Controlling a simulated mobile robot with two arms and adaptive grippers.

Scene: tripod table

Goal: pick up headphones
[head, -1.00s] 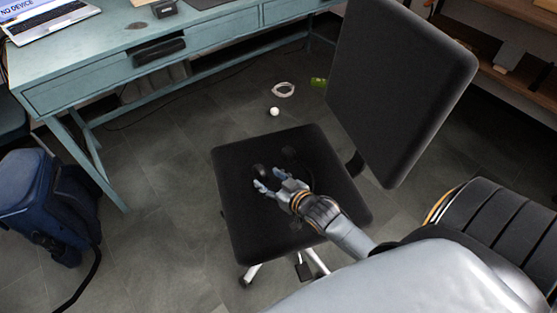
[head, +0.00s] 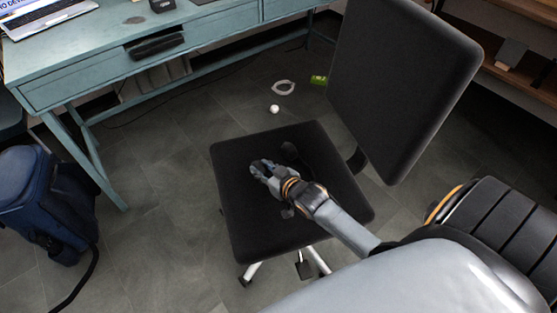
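The black headphones (head: 289,150) lie on the black seat of the office chair (head: 245,225) in the head view. They are hard to make out, dark on dark; one round ear cup shows, and the part at my fingers is mostly hidden. My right gripper (head: 261,168) reaches over the seat from the lower right, its fingers at the left-hand part of the headphones. Whether the fingers are closed on it or only around it, I cannot tell. My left gripper is not in view.
The chair's tall backrest (head: 400,85) rises right of the seat. A teal desk (head: 75,70) with a laptop (head: 40,15) stands at the upper left. A blue vacuum-like machine (head: 45,205) is at the left. A white ball (head: 274,109) and a white ring (head: 283,88) lie on the floor.

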